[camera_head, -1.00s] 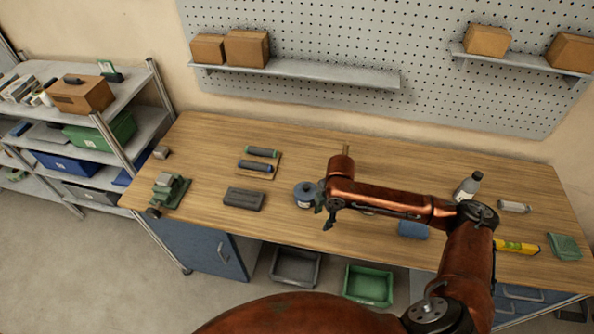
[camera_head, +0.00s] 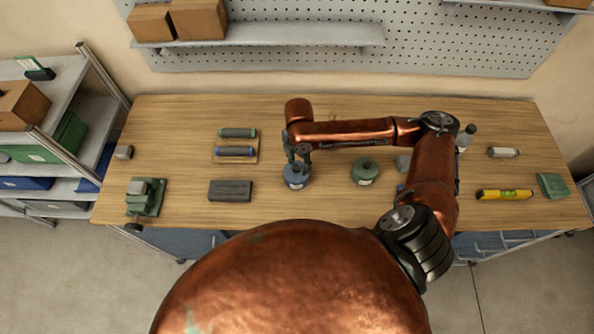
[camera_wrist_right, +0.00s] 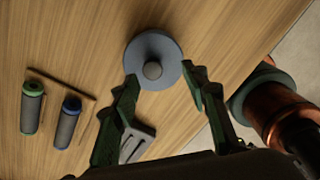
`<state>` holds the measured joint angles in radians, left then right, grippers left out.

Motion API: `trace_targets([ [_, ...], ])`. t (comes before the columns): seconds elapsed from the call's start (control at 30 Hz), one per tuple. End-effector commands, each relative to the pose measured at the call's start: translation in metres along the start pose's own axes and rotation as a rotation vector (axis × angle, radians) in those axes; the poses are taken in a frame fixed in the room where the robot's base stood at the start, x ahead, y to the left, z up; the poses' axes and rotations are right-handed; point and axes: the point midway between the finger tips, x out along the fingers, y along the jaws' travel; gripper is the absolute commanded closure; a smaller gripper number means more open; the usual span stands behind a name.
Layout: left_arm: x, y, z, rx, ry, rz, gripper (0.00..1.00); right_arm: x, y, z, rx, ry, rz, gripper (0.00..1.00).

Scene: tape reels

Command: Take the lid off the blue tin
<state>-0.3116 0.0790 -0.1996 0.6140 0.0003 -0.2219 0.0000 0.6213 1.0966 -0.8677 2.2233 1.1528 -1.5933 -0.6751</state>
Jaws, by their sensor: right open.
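The blue tin (camera_head: 296,181) stands upright on the workbench, left of a green tin. Its round blue-grey lid (camera_wrist_right: 165,48) with a grey knob (camera_wrist_right: 152,70) is on top in the right wrist view. My right gripper (camera_head: 298,155) is at the tin, its fingers over the top in the head view. In the wrist view the right gripper (camera_wrist_right: 158,82) is open, with green fingers apart on either side of the lid's near edge. Nothing is between the jaws except the view of the lid. I cannot tell whether the fingers touch it. My left gripper is not in view.
A green tin (camera_head: 365,172) stands to the right. A dark grey block (camera_head: 230,190) and a wooden holder (camera_head: 235,150) with two cylinders lie left. A yellow level (camera_head: 504,195) and a bottle (camera_head: 466,137) are on the right.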

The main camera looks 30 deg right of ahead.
Motion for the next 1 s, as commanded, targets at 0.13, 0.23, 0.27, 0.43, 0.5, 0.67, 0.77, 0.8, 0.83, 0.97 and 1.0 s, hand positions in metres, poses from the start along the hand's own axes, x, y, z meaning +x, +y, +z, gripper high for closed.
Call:
trace_targets([
  [0.13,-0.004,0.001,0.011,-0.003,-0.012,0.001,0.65,0.024,0.003,-0.002,0.003,0.002,-0.005,0.59],
  [0.23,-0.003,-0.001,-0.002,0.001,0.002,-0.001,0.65,0.035,0.002,-0.002,0.002,0.003,-0.005,0.59],
  [0.27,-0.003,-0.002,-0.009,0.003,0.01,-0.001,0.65,0.037,0.002,-0.001,0.002,0.002,-0.004,0.59],
  [0.43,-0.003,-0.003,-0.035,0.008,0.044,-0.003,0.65,0.039,0.002,-0.001,0.002,0.001,-0.002,0.59],
  [0.5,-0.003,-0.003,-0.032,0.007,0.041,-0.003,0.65,0.039,0.003,-0.001,0.002,0.001,-0.002,0.59],
  [0.67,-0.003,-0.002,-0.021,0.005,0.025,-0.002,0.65,0.039,0.003,-0.001,0.002,0.001,-0.002,0.68],
  [0.77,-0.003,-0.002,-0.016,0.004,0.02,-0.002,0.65,0.038,0.002,-0.001,0.002,0.001,-0.003,0.75],
  [0.8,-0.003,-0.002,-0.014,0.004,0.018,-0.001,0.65,0.038,0.002,-0.001,0.002,0.001,-0.003,0.78],
  [0.83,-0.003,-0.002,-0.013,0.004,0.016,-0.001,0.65,0.038,0.002,-0.001,0.002,0.001,-0.003,0.8],
  [0.97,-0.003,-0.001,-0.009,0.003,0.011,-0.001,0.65,0.038,0.002,-0.001,0.002,0.001,-0.003,0.89],
  [1.0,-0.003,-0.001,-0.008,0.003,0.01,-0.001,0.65,0.038,0.002,-0.001,0.002,0.001,-0.003,0.92],
])
